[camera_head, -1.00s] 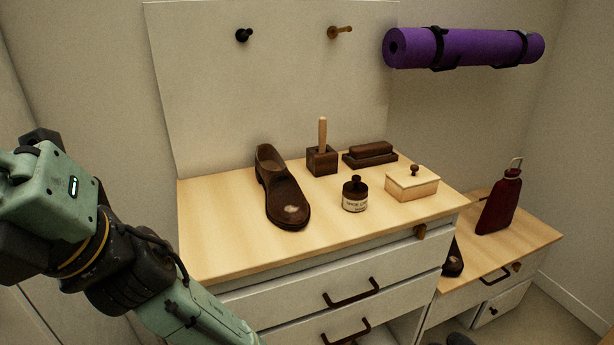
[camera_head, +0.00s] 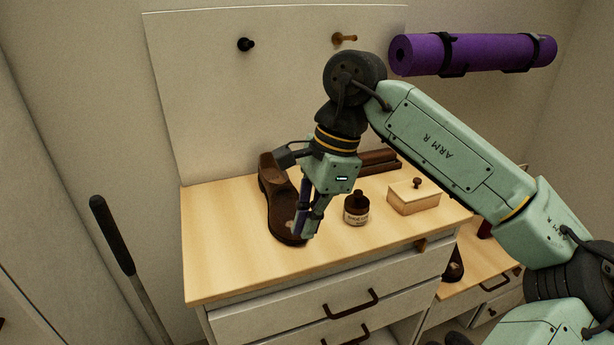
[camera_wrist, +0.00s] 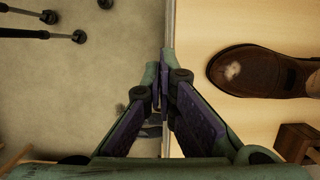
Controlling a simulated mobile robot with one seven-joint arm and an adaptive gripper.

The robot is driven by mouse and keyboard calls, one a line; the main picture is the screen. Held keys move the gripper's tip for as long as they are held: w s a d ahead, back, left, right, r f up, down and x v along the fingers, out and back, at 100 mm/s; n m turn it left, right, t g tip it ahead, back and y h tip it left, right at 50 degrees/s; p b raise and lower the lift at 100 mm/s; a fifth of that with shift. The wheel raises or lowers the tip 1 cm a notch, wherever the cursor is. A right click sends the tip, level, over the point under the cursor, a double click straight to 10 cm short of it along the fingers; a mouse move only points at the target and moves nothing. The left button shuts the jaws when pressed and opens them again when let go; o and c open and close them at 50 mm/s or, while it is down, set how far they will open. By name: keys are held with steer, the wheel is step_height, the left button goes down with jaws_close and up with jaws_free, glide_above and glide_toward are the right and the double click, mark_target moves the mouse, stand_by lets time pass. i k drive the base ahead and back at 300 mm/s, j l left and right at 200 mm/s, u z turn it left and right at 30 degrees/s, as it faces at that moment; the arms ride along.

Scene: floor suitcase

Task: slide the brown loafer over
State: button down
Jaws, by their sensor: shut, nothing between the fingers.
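The brown loafer (camera_head: 279,205) stands on the light wooden top of the dresser, its toe toward the front edge with a pale scuffed patch on it. My gripper (camera_head: 304,236) points down at the right of the toe in the head view and hides part of the shoe's right side. In the wrist view the loafer's toe (camera_wrist: 240,72) lies to the right, apart from my fingertips (camera_wrist: 166,55). The fingers are shut with nothing between them. In that view they appear over the dresser's edge.
A dark jar (camera_head: 356,210) stands right of my gripper, with a small lidded box (camera_head: 413,196) beyond it. A dark brush (camera_head: 379,161) lies at the back, partly hidden by my arm. The dresser top (camera_head: 222,245) is clear left of the loafer.

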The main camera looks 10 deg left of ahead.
mark_target(281, 197)
steer(key=i, duration=0.85)
